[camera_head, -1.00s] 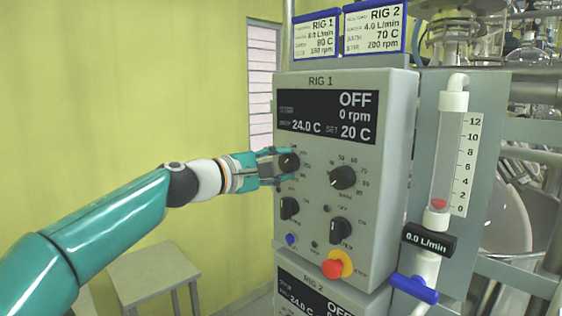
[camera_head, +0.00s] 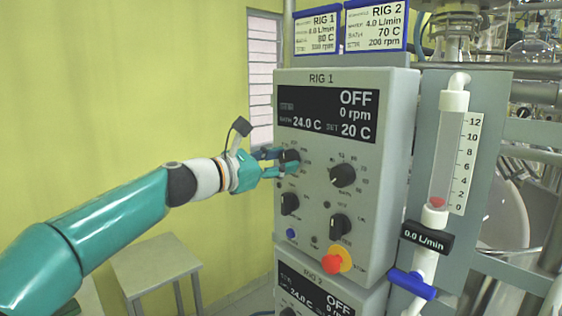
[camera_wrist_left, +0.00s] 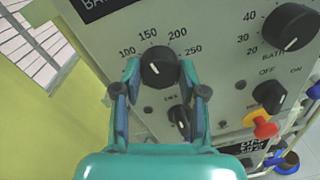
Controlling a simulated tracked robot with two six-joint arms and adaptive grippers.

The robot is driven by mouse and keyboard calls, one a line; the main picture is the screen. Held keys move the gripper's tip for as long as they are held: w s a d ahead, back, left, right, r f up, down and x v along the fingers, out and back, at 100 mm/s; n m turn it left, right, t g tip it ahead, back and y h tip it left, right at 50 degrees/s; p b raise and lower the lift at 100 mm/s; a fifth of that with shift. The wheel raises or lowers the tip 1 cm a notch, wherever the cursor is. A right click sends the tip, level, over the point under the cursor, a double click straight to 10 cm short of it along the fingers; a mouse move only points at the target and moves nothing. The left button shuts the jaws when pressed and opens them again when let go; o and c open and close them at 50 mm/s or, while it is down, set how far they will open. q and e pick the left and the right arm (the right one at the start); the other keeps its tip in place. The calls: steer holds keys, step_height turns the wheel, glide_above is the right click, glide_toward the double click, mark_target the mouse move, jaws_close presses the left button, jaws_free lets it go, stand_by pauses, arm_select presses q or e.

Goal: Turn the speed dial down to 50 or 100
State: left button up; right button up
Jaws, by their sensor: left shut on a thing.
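The speed dial is a round black knob (camera_head: 291,158) at the upper left of the RIG 1 panel (camera_head: 385,180). In the left wrist view the knob (camera_wrist_left: 159,66) sits among the marks 100, 150, 200 and 250. A short white line shows on its face; I cannot tell exactly which number it points at. My left gripper (camera_head: 279,161) is shut on the knob, with one finger on each side of it, as the left wrist view (camera_wrist_left: 159,76) shows. The RIG 1 display (camera_head: 327,116) reads OFF, 0 rpm, 24.0 C, SET 20 C. My right gripper is not in view.
The bath dial (camera_head: 343,175) is right of the speed dial. Two switches (camera_head: 290,203) (camera_head: 340,226) and a red stop button (camera_head: 332,263) sit below. A flowmeter (camera_head: 447,160) stands to the right. A grey stool (camera_head: 155,262) is at lower left.

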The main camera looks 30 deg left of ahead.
arm_select(q)
steer(key=n, duration=0.3)
steer(key=f+n, duration=0.1)
steer(key=n, duration=0.2)
stand_by(0.5)
steer(key=o, duration=1.1)
steer(key=shift+a+r, duration=0.1)
steer(key=shift+o, duration=0.2)
steer(key=shift+r, duration=0.1)
steer(key=shift+s+r, duration=0.1)
steer(key=v, duration=1.1)
steer(key=shift+s+a, duration=0.25)
steer(key=shift+s, duration=0.05)
